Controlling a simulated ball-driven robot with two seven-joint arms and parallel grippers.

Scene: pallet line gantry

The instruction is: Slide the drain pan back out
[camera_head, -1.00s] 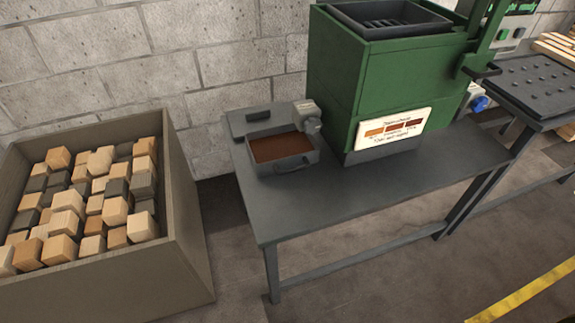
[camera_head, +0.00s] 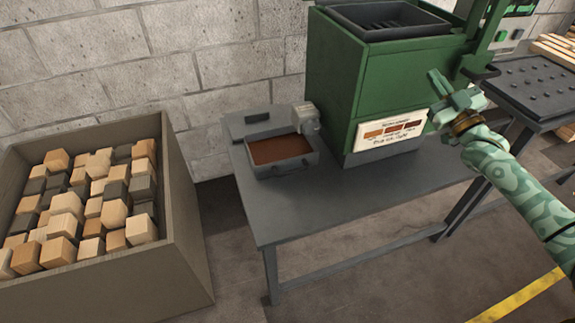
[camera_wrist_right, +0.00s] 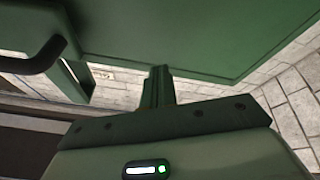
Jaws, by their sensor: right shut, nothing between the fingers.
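My right gripper (camera_head: 435,78) is in front of the machine's right side, raised above the table. Its fingers are shut and empty; they also show together in the right wrist view (camera_wrist_right: 158,73), near a green panel. The pan does not show in the wrist view. My left gripper is not in view.
The grey table (camera_head: 300,220) is clear in front of the pan. A small grey device (camera_head: 305,115) stands at the pan's back right corner. A large bin (camera_head: 190,225) of wooden blocks stands at left. A studded dark plate (camera_head: 530,85) is at right.

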